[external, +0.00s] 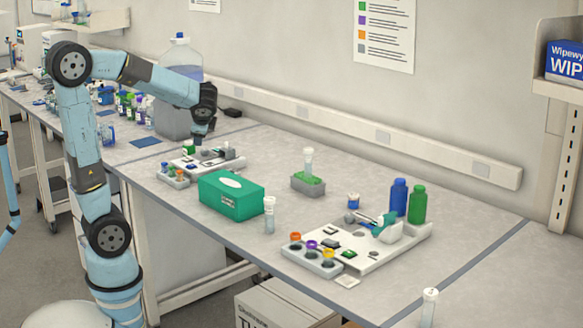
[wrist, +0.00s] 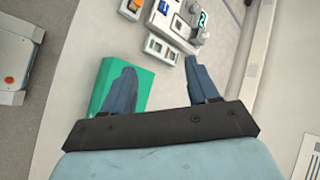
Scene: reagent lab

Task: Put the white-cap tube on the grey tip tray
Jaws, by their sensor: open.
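A clear tube with a white cap (external: 269,214) stands upright on the bench in the external view, just right of the green box. Another white-capped tube (external: 308,162) stands upright at the grey tip tray (external: 308,188), which has a green top; I cannot tell if it is on or behind it. A third white-capped tube (external: 429,308) stands at the front right edge. My gripper (external: 200,138) is over the far-left part of the bench, away from these tubes. In the wrist view my gripper (wrist: 160,82) is open, with nothing visible between its fingers.
The green box (external: 231,196) lies between my gripper and the nearest tube; it also shows in the wrist view (wrist: 103,80). A white board (external: 390,250) with several small items lies at right, near blue (external: 399,198) and green (external: 418,204) bottles. A large jug (external: 180,100) stands behind my gripper.

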